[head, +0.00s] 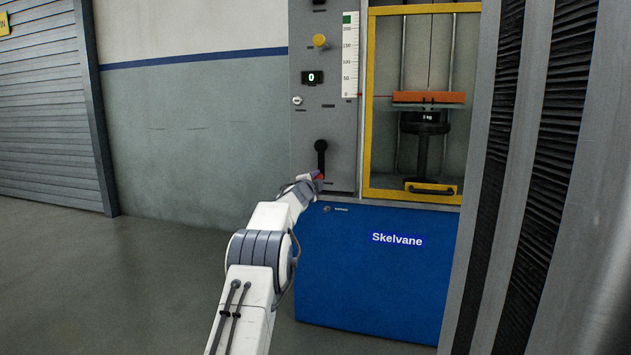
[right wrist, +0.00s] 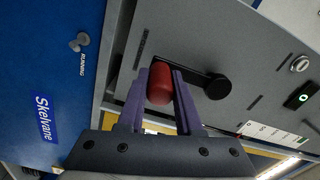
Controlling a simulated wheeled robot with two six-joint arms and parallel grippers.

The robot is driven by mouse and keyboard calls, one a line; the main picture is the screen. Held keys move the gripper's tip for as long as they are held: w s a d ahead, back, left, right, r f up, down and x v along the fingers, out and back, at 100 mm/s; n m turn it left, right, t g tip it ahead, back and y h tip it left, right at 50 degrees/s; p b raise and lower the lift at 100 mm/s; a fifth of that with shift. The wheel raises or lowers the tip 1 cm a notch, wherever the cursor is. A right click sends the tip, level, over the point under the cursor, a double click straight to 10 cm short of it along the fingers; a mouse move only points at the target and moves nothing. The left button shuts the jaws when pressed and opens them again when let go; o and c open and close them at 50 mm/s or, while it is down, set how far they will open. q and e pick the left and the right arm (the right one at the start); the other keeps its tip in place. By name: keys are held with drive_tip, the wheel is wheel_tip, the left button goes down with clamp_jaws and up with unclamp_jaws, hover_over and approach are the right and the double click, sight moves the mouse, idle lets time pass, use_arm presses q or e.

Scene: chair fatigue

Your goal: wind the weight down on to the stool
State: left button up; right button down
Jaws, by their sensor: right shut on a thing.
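The orange weight (head: 428,97) is behind the yellow-framed window, with a thin grey plate (head: 428,106) under it. The stool (head: 422,150) has a dark seat and post just below; I cannot tell whether the plate touches the seat. The black crank (head: 321,158) hangs downward on the grey panel; in the right wrist view its hub (right wrist: 218,87) lies right of its red knob (right wrist: 159,88). My right gripper (head: 318,177) is at the knob. Its purple fingers (right wrist: 160,80) are shut on the knob, one on each side. My left gripper is not in view.
The panel has a display (head: 312,77) reading 0, a yellow knob (head: 320,41), a key switch (head: 297,100) and a scale (head: 350,55) with a red pointer near 0. The blue Skelvane cabinet (head: 370,290) stands below. Floor (head: 150,285) at left is clear.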

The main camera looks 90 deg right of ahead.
drive_tip(key=shift+s+f, duration=0.1)
drive_tip(key=shift+s, duration=0.1)
drive_tip(key=c, duration=0.6)
unclamp_jaws()
drive_tip(key=shift+w, duration=0.1)
drive_tip(key=shift+a+b, duration=0.35)
drive_tip(key=shift+b, duration=0.2)
drive_tip(key=shift+b+v, duration=1.65)
drive_tip(key=shift+v, duration=3.2)
